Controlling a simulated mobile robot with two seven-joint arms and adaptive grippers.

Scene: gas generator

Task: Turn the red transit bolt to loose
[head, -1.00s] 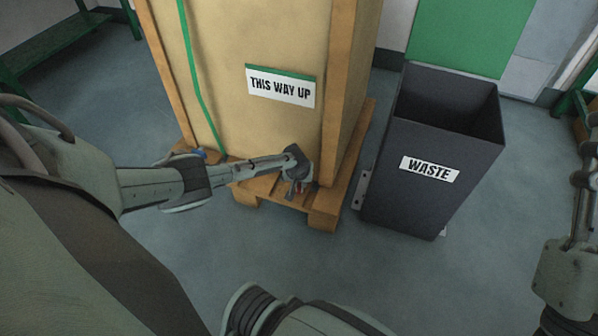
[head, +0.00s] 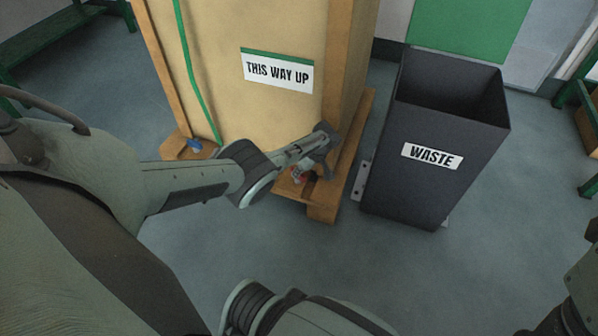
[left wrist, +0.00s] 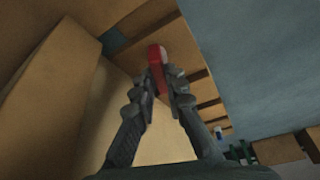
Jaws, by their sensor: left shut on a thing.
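The red transit bolt (head: 298,176) is low at the front right corner of the crate's pallet, partly hidden by my left gripper. It also shows in the left wrist view (left wrist: 156,56) as a red bar between and just beyond the fingertips. My left gripper (head: 306,170) reaches in from the left and tilts down at the corner. In the left wrist view its fingers (left wrist: 163,80) are close together and shut on the red bolt. No marking of the bolt's position is readable. My right arm shows only in part at the right edge, and its gripper cannot be made out.
The tall tan crate marked THIS WAY UP (head: 235,105) stands on a wooden pallet (head: 322,212). A blue piece (head: 194,145) is at the pallet's left front corner. A dark WASTE bin (head: 415,190) stands close to the right. The floor in front is clear.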

